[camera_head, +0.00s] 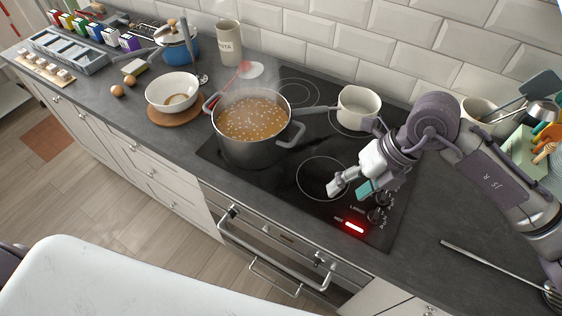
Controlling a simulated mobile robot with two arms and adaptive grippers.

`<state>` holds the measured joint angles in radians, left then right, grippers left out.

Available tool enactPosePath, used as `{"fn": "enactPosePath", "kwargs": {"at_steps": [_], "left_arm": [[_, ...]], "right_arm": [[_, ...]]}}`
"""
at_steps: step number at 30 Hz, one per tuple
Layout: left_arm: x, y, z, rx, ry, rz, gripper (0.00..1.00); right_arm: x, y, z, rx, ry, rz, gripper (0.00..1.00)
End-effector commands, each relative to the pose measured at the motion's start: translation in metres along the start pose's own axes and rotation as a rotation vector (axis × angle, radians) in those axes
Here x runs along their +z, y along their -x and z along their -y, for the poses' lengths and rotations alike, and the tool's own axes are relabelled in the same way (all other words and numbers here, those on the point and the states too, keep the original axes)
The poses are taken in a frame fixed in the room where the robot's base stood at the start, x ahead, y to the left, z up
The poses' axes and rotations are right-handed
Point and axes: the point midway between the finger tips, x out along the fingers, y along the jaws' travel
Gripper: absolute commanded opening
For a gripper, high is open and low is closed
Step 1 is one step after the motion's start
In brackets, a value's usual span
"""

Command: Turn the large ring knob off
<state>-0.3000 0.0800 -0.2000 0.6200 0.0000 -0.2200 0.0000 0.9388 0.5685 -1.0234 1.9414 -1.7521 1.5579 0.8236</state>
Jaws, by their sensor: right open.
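The black cooktop (280,185) has dark knobs at its front right corner. The knob next to a small label that seems to read "LARGE" is the large ring knob (376,215). Its pointer is too small to read. A red light (355,228) glows in front of it. My right gripper (349,190) is open and empty above the cooktop, its fingers just behind and left of the knobs and apart from the large ring knob. Part of the knob group is hidden by the gripper. A large steaming pot (252,150) of soup stands on the cooktop's left. My left gripper is out of view.
A cream saucepan (358,107) stands at the back, near my right arm. A white bowl (172,91) sits left of the pot. A whisk (495,265) lies on the worktop at right. The front right worktop is otherwise mostly clear.

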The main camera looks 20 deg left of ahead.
Motion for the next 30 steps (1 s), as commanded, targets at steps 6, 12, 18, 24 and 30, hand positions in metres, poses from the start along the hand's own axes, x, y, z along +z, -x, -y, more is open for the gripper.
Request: {"fn": "enactPosePath", "kwargs": {"at_steps": [6, 12, 18, 24, 30], "left_arm": [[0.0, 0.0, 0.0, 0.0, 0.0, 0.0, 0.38], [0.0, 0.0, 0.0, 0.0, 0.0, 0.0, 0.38], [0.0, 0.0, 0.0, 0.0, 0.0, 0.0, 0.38], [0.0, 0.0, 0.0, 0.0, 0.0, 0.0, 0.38], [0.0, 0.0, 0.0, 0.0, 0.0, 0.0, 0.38]], "right_arm": [[-0.005, -0.007, -0.044, 0.208, 0.031, 0.018, 0.64], [-0.009, -0.005, -0.085, 0.407, 0.042, 0.046, 0.64], [-0.01, 0.007, -0.122, 0.611, 0.036, 0.084, 0.64], [-0.01, 0.026, -0.154, 0.814, 0.008, 0.133, 0.64], [-0.008, 0.041, -0.168, 0.932, -0.02, 0.168, 0.64]]}}
